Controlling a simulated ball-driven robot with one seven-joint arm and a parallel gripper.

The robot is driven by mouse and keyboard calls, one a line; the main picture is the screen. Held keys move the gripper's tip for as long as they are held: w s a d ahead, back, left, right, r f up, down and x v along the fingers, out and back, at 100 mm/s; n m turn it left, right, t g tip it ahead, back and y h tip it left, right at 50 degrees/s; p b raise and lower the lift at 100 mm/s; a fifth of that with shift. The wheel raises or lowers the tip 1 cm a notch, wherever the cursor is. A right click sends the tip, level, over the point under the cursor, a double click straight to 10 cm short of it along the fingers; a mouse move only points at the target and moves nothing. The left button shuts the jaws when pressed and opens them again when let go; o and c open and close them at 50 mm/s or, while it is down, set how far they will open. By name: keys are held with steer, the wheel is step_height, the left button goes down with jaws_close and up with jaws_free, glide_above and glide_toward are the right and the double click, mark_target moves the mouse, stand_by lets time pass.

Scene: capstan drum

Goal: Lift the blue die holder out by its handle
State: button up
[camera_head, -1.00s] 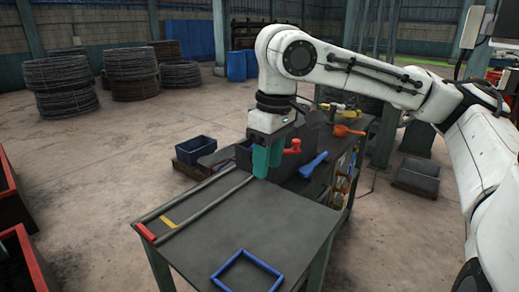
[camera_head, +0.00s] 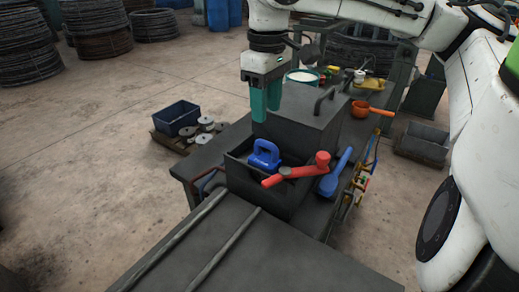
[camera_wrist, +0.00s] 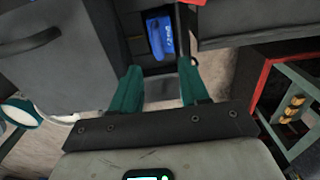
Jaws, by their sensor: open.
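The blue die holder (camera_head: 264,155) has a loop-shaped handle and stands in an open dark box (camera_head: 237,172). In the wrist view the blue die holder (camera_wrist: 160,36) shows beyond the fingertips, inside a dark compartment. My gripper (camera_head: 265,112) has two teal fingers pointing down. It is open and empty, above and behind the die holder in the head view, apart from it. In the wrist view my gripper (camera_wrist: 160,68) has its fingers spread wide with nothing between them. The lower part of the die holder is hidden by the box wall.
A red lever (camera_head: 302,169) lies across the box's right side, close to the die holder. A dark housing with a handle (camera_head: 313,112) rises behind the box. A blue scoop (camera_head: 336,173) and an orange ladle (camera_head: 367,107) lie at right.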

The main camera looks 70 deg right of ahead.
mark_target(266, 143)
steer(key=f, duration=0.5)
steer(key=shift+w+d+f, duration=0.1)
steer(key=shift+w+d, duration=0.05)
steer(key=shift+d, duration=0.1)
steer(key=shift+f, duration=2.75)
jaws_close()
steer(key=shift+r, duration=0.1)
